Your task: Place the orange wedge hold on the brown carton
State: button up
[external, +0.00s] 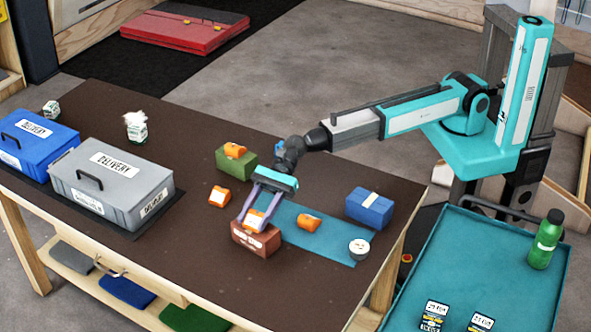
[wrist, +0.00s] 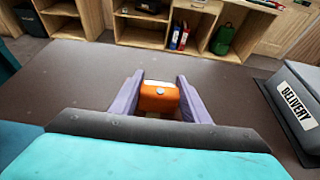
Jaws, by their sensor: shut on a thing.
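The orange wedge hold (external: 254,219) with a pale label is between the two purple fingers of my gripper (external: 252,223), at the top of the brown carton (external: 257,241). My gripper is shut on it. I cannot tell whether the hold rests on the carton or hangs just above it. In the wrist view the orange hold (wrist: 158,97) shows a grey bolt spot and sits between the fingers of my gripper (wrist: 160,98). The carton is mostly hidden there.
Other orange holds lie on the green carton (external: 236,165), on the bare table (external: 219,196) and on the teal mat (external: 309,221). A blue carton (external: 370,208) and a white round item (external: 359,247) are to the right. Delivery boxes (external: 110,185) stand left.

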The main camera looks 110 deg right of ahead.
jog(key=shift+f, duration=0.1)
jog(key=o, duration=1.1)
jog(key=shift+b+v, duration=0.45)
jog(key=shift+v, duration=5.6)
jog(key=shift+d, duration=0.1)
